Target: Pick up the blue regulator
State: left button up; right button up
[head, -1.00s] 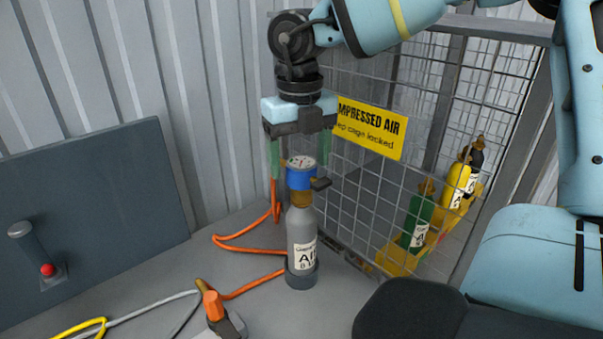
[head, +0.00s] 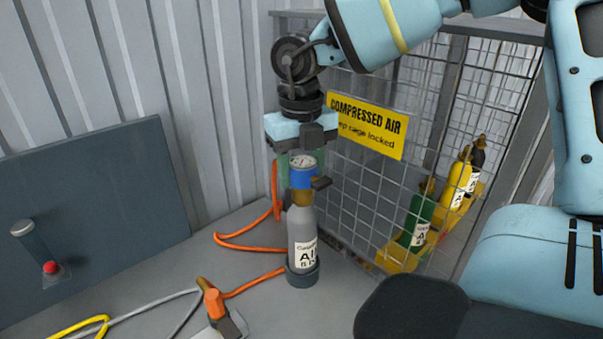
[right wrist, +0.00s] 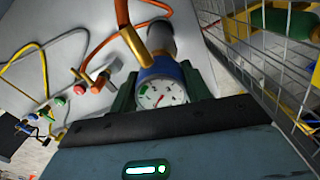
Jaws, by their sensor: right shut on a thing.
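The blue regulator (head: 303,175) with a round white gauge on top sits on the neck of a grey air cylinder (head: 302,235), which stands upright in a dark ring on the bench. My right gripper (head: 300,165) comes down from above and is shut on the regulator. In the right wrist view the regulator's dial (right wrist: 162,94) lies between the green fingers, with the brass fitting (right wrist: 150,48) beyond it. In the head view the far finger is partly hidden behind the regulator. My left gripper is not in view.
A wire cage (head: 380,100) with a yellow sign (head: 367,125) stands right behind the cylinder, holding green and yellow cylinders (head: 453,188). An orange hose (head: 245,246) curls left of the cylinder. A dark panel (head: 90,200) with a lever stands at left.

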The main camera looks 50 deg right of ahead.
jog(key=shift+r, duration=0.1)
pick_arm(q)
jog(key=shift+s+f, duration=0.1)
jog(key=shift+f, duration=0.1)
pick_arm(e)
notch_tip(320, 180, up, 10)
dwell(0.5)
